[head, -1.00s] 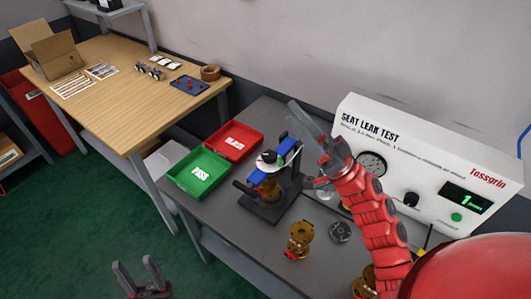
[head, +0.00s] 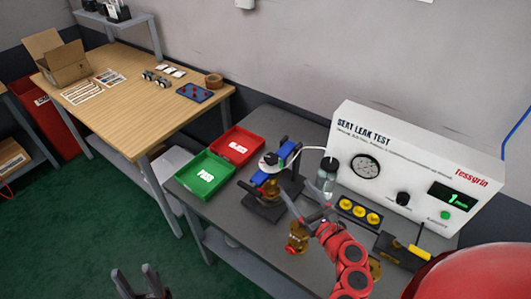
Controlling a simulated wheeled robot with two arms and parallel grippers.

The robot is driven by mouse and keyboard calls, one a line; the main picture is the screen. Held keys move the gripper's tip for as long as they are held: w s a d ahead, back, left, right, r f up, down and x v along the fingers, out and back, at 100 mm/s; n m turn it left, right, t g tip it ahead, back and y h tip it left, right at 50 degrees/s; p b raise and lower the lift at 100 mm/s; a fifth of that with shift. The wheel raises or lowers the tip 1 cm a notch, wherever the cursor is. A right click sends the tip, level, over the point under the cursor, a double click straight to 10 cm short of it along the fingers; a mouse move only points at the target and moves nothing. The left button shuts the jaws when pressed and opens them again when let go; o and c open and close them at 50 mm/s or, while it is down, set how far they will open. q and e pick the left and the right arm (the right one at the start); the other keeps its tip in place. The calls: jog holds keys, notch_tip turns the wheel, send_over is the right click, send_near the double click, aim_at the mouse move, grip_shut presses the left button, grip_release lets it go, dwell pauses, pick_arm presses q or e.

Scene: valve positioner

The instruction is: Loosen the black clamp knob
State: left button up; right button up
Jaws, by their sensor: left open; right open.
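The clamp fixture stands on the grey bench (head: 228,225), with a black base (head: 262,211), blue parts (head: 286,150) and a brass valve body in it. A small dark knob-like part (head: 271,158) sits on a pale disc at its top; I cannot tell for sure whether it is the black clamp knob. My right gripper (head: 305,194) is open and empty, just right of the fixture and apart from the dark part. Its fingers and red arm hide some of the bench behind. My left gripper (head: 138,281) is open and empty at the bottom left, away from the bench.
A green tray (head: 181,181) and a red tray (head: 217,153) lie left of the fixture. The white tester box (head: 408,145) stands behind, with a bottle (head: 327,176) and yellow-capped block (head: 359,212) before it. A brass valve (head: 297,236) stands near my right arm.

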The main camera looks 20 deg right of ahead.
aim_at(267, 154)
jog(key=shift+y, duration=0.3)
jog(key=p+x, duration=0.1)
jog(key=x, duration=0.4)
jog(key=r+p+x, duration=0.1)
jog(key=p+x, duration=0.1)
jog(key=x, duration=0.3)
jog(key=p+x, duration=0.1)
jog(key=x, duration=0.5)
jog(key=shift+a+r, duration=0.25)
jog(key=shift+a, duration=0.05)
jog(key=shift+w, duration=0.55)
jog(key=shift+c, duration=0.3)
grip_shut()
